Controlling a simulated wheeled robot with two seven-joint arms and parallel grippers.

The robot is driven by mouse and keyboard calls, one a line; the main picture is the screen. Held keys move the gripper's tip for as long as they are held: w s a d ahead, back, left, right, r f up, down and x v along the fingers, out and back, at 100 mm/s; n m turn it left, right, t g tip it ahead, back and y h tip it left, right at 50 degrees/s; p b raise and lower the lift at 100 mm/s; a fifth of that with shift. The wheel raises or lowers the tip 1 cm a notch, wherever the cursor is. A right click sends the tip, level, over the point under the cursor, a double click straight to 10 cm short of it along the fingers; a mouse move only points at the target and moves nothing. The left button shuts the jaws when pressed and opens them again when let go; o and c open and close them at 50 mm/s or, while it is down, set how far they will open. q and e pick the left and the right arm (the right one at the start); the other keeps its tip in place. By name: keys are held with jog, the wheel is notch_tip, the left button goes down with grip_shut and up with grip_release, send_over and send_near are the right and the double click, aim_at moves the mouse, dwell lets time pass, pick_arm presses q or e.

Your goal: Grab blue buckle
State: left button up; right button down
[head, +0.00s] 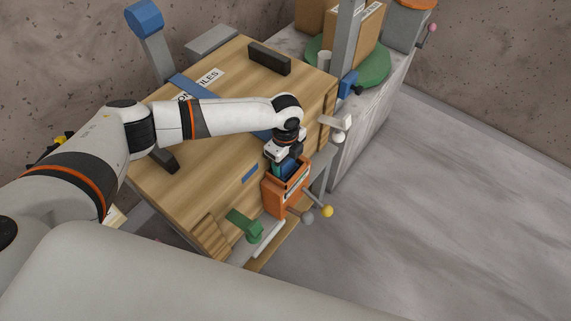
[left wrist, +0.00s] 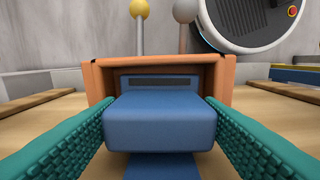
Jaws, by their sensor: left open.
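The blue buckle (left wrist: 160,121) sits in front of an orange housing in the left wrist view, with a blue strap (left wrist: 162,167) running from it toward the camera. My left gripper (left wrist: 160,112) is open, with its teal ridged fingers on both sides of the buckle. The fingertips are very near its sides; I cannot tell whether they touch. In the head view my left gripper (head: 288,160) reaches down at the orange housing (head: 279,190) and hides most of the buckle. My right gripper is not in view.
The orange housing has levers with a yellow knob (head: 327,211) and a grey knob (head: 307,218). A green clamp-like part (head: 244,224) is at the wooden top's front edge. A black bar (head: 269,58) lies at the back. The floor at right is clear.

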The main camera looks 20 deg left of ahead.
pick_arm(q)
jog(key=shift+c, duration=0.6)
jog(key=c, duration=0.5)
jog(key=shift+c, duration=0.2)
jog(key=shift+r, duration=0.1)
